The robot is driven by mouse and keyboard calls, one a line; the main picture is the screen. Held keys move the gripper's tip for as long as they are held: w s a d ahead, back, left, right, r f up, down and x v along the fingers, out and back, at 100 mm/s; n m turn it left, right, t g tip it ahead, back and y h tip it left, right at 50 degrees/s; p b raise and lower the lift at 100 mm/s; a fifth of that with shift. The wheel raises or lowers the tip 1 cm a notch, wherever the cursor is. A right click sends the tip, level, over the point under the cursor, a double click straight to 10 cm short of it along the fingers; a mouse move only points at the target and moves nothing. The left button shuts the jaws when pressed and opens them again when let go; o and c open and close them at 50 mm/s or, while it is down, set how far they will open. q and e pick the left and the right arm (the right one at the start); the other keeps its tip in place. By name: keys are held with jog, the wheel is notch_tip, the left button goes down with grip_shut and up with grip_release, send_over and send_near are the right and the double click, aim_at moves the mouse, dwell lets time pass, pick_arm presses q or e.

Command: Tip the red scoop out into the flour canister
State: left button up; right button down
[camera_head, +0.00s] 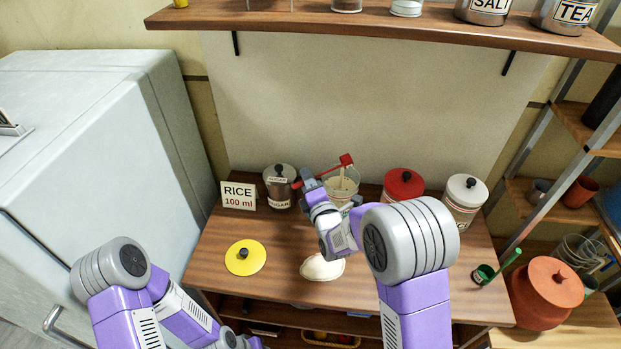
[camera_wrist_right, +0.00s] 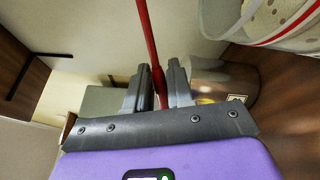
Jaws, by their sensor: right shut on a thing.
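The red scoop (camera_head: 345,160) is held above the table at the back; its handle also shows in the right wrist view (camera_wrist_right: 147,35). My right gripper (camera_wrist_right: 159,80) is shut on the handle; in the head view it (camera_head: 308,181) is left of an open, clear canister (camera_head: 344,187). The scoop's red end is over or just behind that canister's mouth; I cannot tell which, nor what the scoop holds. The open canister has pale contents, and its label is hidden, so I cannot read whether it is flour. My left gripper's fingers are out of view.
A sugar canister (camera_head: 280,186) and a rice sign (camera_head: 239,196) stand left. Red-lidded (camera_head: 402,186) and white-lidded (camera_head: 464,200) canisters stand right. A yellow lid (camera_head: 246,258) and a cream disc (camera_head: 322,268) lie in front. A shelf (camera_head: 400,27) hangs above.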

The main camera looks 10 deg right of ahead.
jog(key=shift+w+d+f+n+b, duration=0.1)
jog(key=shift+d+f+n+b, duration=0.1)
jog(key=shift+f+n+b, duration=0.6)
jog(key=shift+s+d+f+n+b, duration=0.1)
jog(key=shift+d+f+n+b, duration=0.3)
jog(key=shift+f+n, duration=0.7)
jog(key=shift+w+d+f+n+b, duration=0.1)
jog(key=shift+f+n+b, duration=0.65)
jog(key=shift+n, duration=0.35)
